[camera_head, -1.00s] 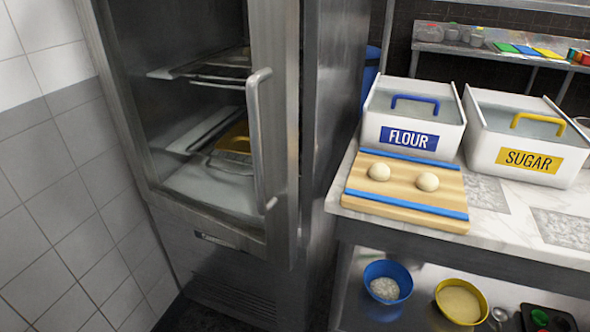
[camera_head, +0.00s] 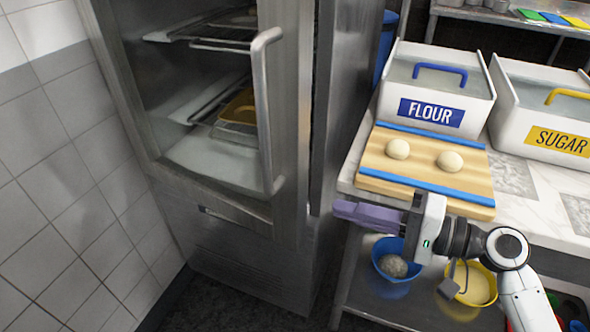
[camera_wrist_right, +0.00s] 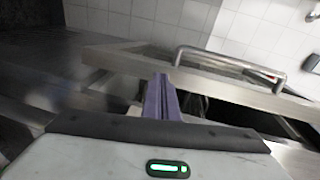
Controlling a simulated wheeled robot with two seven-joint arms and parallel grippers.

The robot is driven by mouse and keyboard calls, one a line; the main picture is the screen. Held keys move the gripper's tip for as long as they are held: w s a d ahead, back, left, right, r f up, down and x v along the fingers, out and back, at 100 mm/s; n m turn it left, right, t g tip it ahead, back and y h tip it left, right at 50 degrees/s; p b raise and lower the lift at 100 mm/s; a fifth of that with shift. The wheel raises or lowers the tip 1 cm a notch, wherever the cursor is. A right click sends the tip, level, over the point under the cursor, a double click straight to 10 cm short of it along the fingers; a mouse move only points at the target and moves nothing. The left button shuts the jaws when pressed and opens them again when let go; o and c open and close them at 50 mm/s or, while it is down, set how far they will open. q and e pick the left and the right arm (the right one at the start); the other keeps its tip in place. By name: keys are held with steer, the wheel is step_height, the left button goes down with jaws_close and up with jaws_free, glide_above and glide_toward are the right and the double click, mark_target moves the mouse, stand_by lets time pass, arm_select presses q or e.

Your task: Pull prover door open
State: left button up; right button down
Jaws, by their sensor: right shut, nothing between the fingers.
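The prover (camera_head: 245,262) is a tall steel cabinet at the left in the head view. Its door (camera_head: 291,110) has a glass pane and a long vertical bar handle (camera_head: 265,120) near its right edge. A narrow dark gap shows along that edge, so the door looks slightly ajar. My right gripper (camera_head: 338,209) is shut and empty, its purple fingers pointing left, right of the door's edge and apart from the handle. In the right wrist view, the shut fingers (camera_wrist_right: 160,82) point toward the door (camera_wrist_right: 130,56), with the handle (camera_wrist_right: 230,62) beyond. My left gripper is out of view.
Trays (camera_head: 238,108) rest on racks inside the prover. The counter at right holds a wooden board (camera_head: 425,170) with two dough balls, a flour bin (camera_head: 437,85) and a sugar bin (camera_head: 545,115). Bowls (camera_head: 392,262) stand on the shelf below. The floor before the prover looks clear.

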mark_target(295, 170)
step_height(295, 170, up, 7)
steer(key=n+g+y, duration=0.1)
steer(key=g+y, duration=0.1)
steer(key=x, duration=0.3)
steer(key=p+x, duration=0.1)
steer(key=x, duration=0.2)
steer(key=r+x, duration=0.1)
steer(key=x, duration=0.2)
steer(key=shift+s+a+p, duration=0.25)
steer(key=shift+s+p, duration=0.05)
steer(key=shift+p, duration=0.1)
steer(key=shift+w+a+f, duration=0.1)
steer(key=shift+a+f, duration=0.05)
steer(key=shift+a, duration=0.25)
